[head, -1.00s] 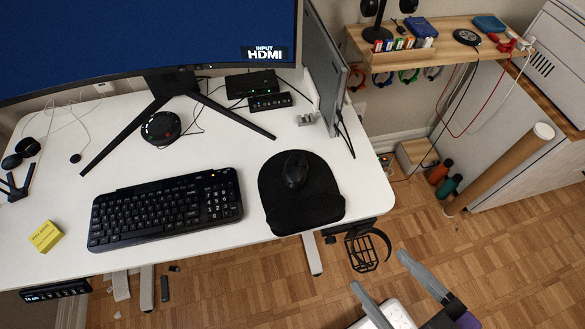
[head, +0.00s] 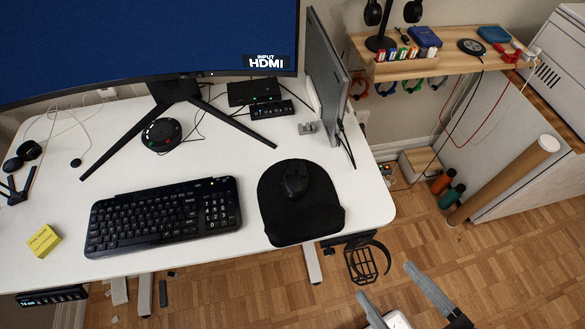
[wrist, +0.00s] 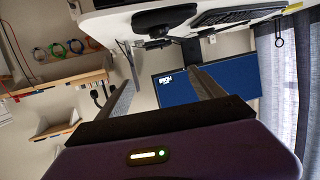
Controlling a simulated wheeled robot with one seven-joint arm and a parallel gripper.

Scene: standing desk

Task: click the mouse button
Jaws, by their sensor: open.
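The black mouse (head: 294,183) rests on a black mouse pad (head: 305,222) at the right end of the white desk. My gripper (head: 388,283) is in the lower right of the head view, off the desk's front right edge, with its two grey fingers apart and nothing between them. In the wrist view my gripper (wrist: 160,85) also shows two spread fingers, with the monitor behind them. A dark pad-like shape hangs at the desk edge in that view; I cannot make out the mouse there.
A black keyboard (head: 163,216) lies left of the pad. The monitor (head: 150,45) stands at the back on a splayed stand, with a dark panel (head: 325,65) to its right. A wire cup holder (head: 366,262) hangs off the desk's right front. A wooden shelf (head: 440,62) is on the right wall.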

